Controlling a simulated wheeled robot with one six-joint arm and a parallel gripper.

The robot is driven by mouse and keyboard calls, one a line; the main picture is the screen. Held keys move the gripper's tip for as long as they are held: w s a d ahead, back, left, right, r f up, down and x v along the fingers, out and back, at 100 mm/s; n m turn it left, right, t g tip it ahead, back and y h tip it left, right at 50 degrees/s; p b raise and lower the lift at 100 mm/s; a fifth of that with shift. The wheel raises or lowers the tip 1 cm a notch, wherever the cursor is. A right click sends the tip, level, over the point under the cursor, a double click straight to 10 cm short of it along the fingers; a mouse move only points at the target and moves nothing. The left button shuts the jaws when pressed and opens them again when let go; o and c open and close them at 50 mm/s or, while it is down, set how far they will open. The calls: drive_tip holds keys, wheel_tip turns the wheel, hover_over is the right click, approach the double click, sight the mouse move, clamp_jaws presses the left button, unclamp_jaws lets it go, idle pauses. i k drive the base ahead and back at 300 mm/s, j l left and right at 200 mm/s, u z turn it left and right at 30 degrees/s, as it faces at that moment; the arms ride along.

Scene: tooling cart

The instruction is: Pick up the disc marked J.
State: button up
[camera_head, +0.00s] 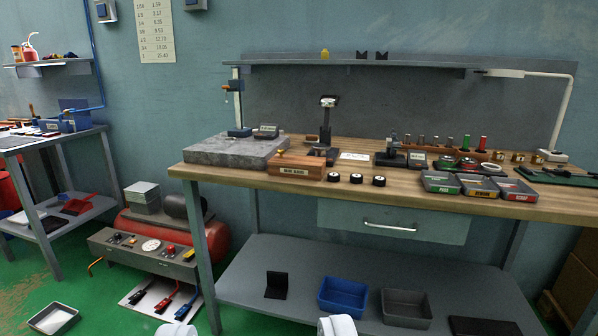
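Three small black discs with pale faces stand in a row near the front edge of the wooden bench: a left disc (333,177), a middle disc (356,178) and a right disc (379,181). Their marks are too small to read, so I cannot tell which is J. Two white tips of my gripper (256,328) show at the bottom edge, wide apart with nothing between them. They are far from the discs, and the rest of the gripper is out of frame.
A wooden box (296,166) and a grey stone plate (222,150) lie left of the discs. Labelled trays (440,183) stand to the right. Below are a drawer (390,224) and a shelf with a blue bin (342,296). A red compressor (160,235) stands left.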

sight(377, 181)
drive_tip(key=i+l+u, duration=0.15)
drive_tip(key=l, duration=0.15)
drive_tip(key=i+l+u, duration=0.15)
drive_tip(key=l, duration=0.2)
drive_tip(key=i+l+u, duration=0.35)
drive_tip(key=l, duration=0.3)
drive_tip(key=l+u, duration=0.15)
drive_tip(key=l, duration=0.2)
drive_tip(key=i+l, duration=0.1)
drive_tip(key=l, duration=0.25)
drive_tip(key=i+l, duration=0.1)
drive_tip(key=l, duration=0.65)
drive_tip(key=i+l, duration=0.15)
drive_tip(key=l, duration=0.2)
drive_tip(key=k+l, duration=0.15)
drive_tip(key=l+u, duration=0.05)
drive_tip(key=l, duration=0.05)
